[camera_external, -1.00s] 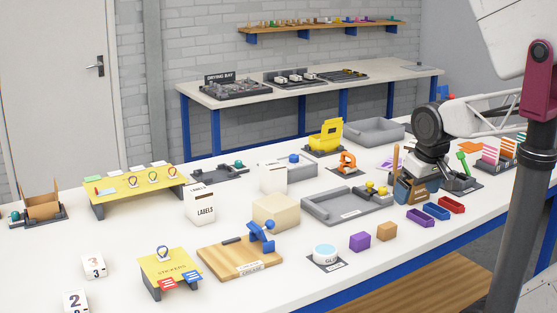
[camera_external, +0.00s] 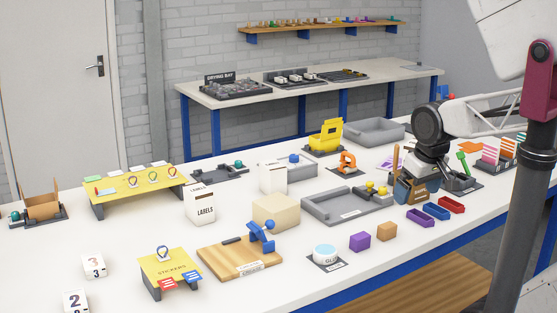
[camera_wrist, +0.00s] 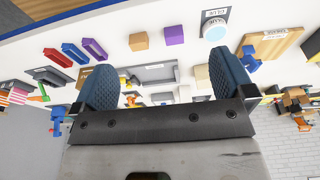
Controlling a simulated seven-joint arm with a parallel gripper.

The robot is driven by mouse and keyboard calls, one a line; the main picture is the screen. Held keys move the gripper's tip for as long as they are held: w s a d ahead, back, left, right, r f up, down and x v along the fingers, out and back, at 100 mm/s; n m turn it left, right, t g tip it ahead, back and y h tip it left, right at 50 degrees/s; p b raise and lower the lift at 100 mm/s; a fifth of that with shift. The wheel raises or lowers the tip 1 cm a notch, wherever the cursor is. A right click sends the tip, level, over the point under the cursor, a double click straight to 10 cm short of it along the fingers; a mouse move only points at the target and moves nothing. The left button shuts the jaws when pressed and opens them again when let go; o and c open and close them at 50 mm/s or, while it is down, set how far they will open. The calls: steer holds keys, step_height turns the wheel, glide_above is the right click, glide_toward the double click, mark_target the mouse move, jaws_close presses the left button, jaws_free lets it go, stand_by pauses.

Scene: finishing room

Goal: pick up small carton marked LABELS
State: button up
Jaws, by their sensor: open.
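The small carton marked LABELS (camera_external: 200,206) is a white box with dark lettering. It stands upright on the white table, left of the middle in the external view. I cannot pick it out with certainty in the wrist view. My gripper (camera_external: 416,190) is well to the right of it, over the right part of the table. In the wrist view, my gripper (camera_wrist: 165,82) has its two dark blue fingers spread wide apart with nothing between them up close.
Another white carton (camera_external: 272,178) and a beige block (camera_external: 276,211) stand between the LABELS carton and my gripper. A yellow rack (camera_external: 135,188) is behind-left, a wooden board (camera_external: 226,262) in front. Grey trays (camera_external: 336,211) lie nearer my gripper.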

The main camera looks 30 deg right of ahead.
steer(key=m+g+y, duration=0.4)
steer(key=m+y, duration=0.7)
steer(key=m, duration=0.2)
glide_above(206, 187)
steer(key=s+d, duration=0.9)
steer(key=s, duration=0.2)
step_height(206, 187, down, 5)
steer(key=w+a+f+m+t+y, duration=0.1)
steer(key=w+a+f+m+y, duration=0.1)
steer(key=w+a+f+m, duration=0.2)
steer(key=w+f, duration=0.3)
steer(key=w, duration=0.4)
steer(key=shift+a+y, duration=0.2)
steer(key=shift+y, duration=0.2)
steer(key=shift+w, duration=0.1)
steer(key=shift+x, duration=1.3)
